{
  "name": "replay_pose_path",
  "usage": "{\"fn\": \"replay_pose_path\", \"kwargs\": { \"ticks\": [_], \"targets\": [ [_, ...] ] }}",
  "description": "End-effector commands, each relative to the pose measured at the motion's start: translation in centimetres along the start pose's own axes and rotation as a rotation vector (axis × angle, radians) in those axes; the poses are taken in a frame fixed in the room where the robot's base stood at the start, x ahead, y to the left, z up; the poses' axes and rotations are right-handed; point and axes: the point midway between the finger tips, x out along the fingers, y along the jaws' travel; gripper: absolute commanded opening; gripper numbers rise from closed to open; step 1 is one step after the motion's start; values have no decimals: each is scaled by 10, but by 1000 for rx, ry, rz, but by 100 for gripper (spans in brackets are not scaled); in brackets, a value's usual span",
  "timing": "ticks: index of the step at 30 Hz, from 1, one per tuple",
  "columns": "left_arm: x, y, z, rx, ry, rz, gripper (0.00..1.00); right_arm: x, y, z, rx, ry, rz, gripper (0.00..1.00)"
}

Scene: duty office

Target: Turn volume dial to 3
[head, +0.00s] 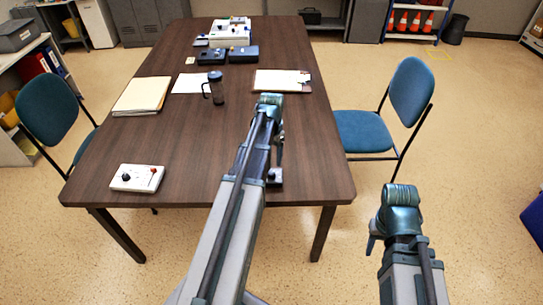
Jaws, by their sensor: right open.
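A white control box (137,178) with a black dial and a red-tipped lever sits at the table's near left corner. A white unit with knobs (230,33) stands at the far end, with a dark box (212,55) and another dark box (243,53) in front of it. A small dark device (274,177) with a knob is partly hidden behind my left arm near the front edge. No volume label is readable. My left arm reaches over the table; its gripper's jaws cannot be made out. My right gripper (374,238) is open, right of the table, away from these boxes.
The brown table (195,130) also holds a folder (142,96), a white sheet (188,83), a dark mug (215,90) and a clipboard (283,80). A blue chair (365,131) stands right, another (50,108) left. The table's near middle left is clear.

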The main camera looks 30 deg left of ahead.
Motion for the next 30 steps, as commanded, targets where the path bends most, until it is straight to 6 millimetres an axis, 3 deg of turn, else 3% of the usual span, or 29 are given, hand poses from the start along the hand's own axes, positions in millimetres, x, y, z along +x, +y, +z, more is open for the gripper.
{"fn": "replay_pose_path", "kwargs": {
  "ticks": [1,10,30],
  "targets": [
    [-16,0,0,0,0,0,68,-16,2,1,0,0,0,45],
    [-56,0,0,0,0,0,68,-55,5,3,0,0,0,45],
    [-59,2,0,1,0,0,68,-59,6,4,0,0,0,45]
  ]
}}
